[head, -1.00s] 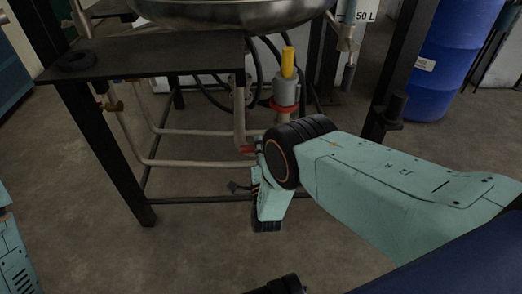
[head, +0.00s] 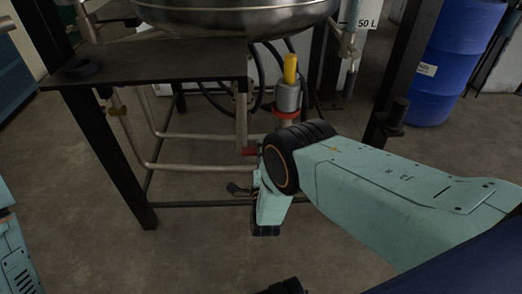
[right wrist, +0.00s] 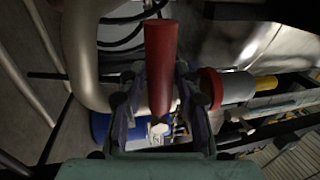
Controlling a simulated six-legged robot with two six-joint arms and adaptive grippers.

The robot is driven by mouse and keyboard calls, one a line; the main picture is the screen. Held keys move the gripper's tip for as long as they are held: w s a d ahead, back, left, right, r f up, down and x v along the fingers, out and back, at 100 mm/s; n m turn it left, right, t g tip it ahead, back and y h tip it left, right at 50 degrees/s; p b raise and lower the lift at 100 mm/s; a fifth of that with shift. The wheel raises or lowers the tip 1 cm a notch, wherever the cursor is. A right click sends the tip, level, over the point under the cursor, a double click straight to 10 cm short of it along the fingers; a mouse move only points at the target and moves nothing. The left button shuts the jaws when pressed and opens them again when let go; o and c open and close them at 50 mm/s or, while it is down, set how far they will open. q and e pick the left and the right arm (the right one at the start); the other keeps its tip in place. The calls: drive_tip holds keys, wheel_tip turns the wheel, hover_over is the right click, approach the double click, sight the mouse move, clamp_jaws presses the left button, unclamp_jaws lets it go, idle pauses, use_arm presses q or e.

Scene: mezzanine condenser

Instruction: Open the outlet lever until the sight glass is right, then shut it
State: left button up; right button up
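A red lever (head: 250,151) sits on the pipework under the vessel, just left of my right wrist in the head view. In the right wrist view, the red lever (right wrist: 160,60) points toward the camera. My right gripper (right wrist: 159,75) has its dark fingers spread on either side of the lever, with narrow gaps visible. A grey cylinder (head: 288,97) with a yellow top and red ring stands behind my wrist; it also shows in the wrist view (right wrist: 236,87). I cannot make out a sight glass or its level. My left gripper is not in view.
A shiny metal vessel (head: 235,15) sits above a dark plate (head: 150,67) on a black frame. Bent pipes (head: 195,167) run under it. A blue drum (head: 440,70) stands at the right. The floor (head: 130,255) in front is clear.

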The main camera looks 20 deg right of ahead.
drive_tip(key=shift+o, duration=1.1)
drive_tip(key=shift+w, duration=0.1)
drive_tip(key=shift+r, duration=0.1)
drive_tip(key=v, duration=1.2)
drive_tip(key=shift+d, duration=0.15)
